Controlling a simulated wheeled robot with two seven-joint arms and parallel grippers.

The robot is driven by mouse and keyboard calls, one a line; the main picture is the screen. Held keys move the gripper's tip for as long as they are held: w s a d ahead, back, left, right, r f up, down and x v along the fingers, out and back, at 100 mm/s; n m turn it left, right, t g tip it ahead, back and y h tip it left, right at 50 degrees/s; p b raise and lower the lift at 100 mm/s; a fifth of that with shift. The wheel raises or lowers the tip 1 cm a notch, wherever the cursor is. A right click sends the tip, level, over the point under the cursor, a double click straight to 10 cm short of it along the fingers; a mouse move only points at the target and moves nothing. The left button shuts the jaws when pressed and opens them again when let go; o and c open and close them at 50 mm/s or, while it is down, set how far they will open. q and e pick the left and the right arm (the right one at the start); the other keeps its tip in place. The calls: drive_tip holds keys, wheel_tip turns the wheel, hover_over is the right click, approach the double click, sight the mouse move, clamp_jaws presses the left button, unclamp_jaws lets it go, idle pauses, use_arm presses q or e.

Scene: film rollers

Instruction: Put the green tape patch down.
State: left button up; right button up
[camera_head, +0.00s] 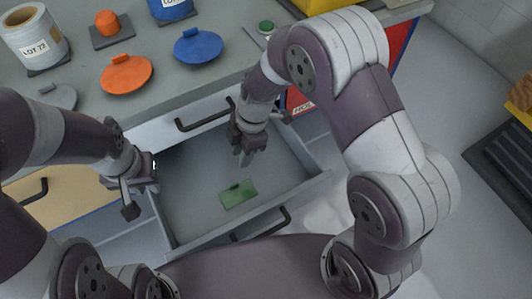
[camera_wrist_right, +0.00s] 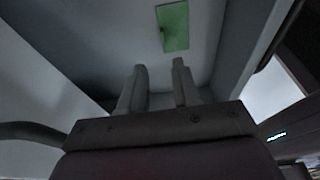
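The green tape patch (camera_head: 238,194) lies flat on the floor of the open grey drawer (camera_head: 180,200). It also shows in the right wrist view (camera_wrist_right: 175,27), beyond the fingertips and apart from them. My right gripper (camera_head: 246,158) reaches down into the drawer, behind the patch in the head view. In the right wrist view its two fingers (camera_wrist_right: 159,66) stand apart with nothing between them. My left gripper (camera_head: 129,206) hangs at the drawer's left edge, clear of the patch. Its finger gap is not clear.
On the worktop (camera_head: 150,95) behind stand a LOT 72 roll (camera_head: 35,42), an orange lid (camera_head: 125,74), a blue lid (camera_head: 198,46) and a green button (camera_head: 266,27). The drawer floor is otherwise bare.

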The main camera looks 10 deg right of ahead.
drive_tip(key=s+d+r+m+t+h, duration=0.1)
drive_tip(key=s+d+r+m, duration=0.2)
drive_tip(key=d+m, duration=0.4)
drive_tip(key=s+d+r+m+t+h, duration=0.1)
drive_tip(key=s+d+r+m, duration=0.3)
drive_tip(key=d+m, duration=0.4)
drive_tip(key=s+m, duration=0.1)
drive_tip(key=m, duration=0.5)
drive_tip(key=shift+s+d+r+h, duration=0.2)
drive_tip(key=shift+d+r+h, duration=0.1)
drive_tip(key=shift+h, duration=0.1)
drive_tip(key=shift+s, duration=0.1)
